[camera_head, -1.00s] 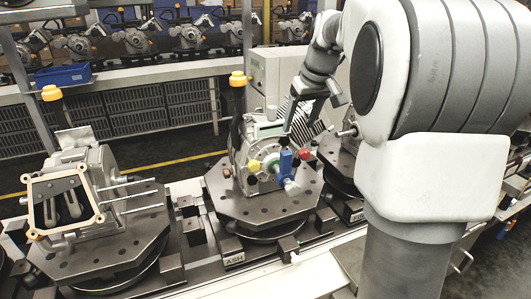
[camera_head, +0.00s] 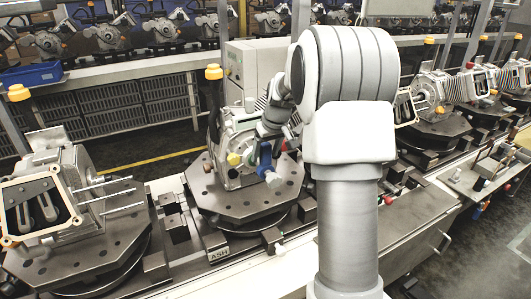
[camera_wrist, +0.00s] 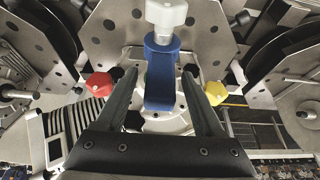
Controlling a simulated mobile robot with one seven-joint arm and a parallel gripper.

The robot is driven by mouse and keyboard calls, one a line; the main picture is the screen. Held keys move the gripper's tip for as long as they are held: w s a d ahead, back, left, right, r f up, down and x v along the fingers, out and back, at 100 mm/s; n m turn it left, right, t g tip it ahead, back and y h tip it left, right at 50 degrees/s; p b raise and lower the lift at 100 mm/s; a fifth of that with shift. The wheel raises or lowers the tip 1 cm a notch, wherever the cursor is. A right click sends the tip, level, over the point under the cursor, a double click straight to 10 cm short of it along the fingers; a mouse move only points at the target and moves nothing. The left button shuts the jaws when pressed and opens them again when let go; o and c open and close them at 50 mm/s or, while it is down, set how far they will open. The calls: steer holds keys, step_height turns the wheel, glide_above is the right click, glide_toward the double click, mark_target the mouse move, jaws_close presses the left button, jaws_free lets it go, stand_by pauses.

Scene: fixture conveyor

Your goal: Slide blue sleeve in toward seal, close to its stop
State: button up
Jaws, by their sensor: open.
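The blue sleeve (camera_head: 265,158) is on the front of the grey machine housing (camera_head: 231,130), which stands on the middle fixture plate. In the wrist view the blue sleeve (camera_wrist: 160,78) lies between the two dark fingers of my gripper (camera_wrist: 159,74). The gripper is open, with a visible gap on each side of the sleeve. A pale knob (camera_wrist: 167,13) sits at the sleeve's outer end. In the head view my arm partly hides my gripper (camera_head: 272,130) beside the housing. I cannot pick out the seal or the stop.
A red knob (camera_wrist: 100,84) and a yellow knob (camera_wrist: 215,93) flank the fingers closely. A black lever with an orange top (camera_head: 214,72) rises behind the housing. Another fixture with long rods (camera_head: 104,194) stands at the left. More fixtures line the conveyor at the right.

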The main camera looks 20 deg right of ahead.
steer(key=shift+f, duration=0.1)
jaws_close()
stand_by(0.3)
stand_by(1.1)
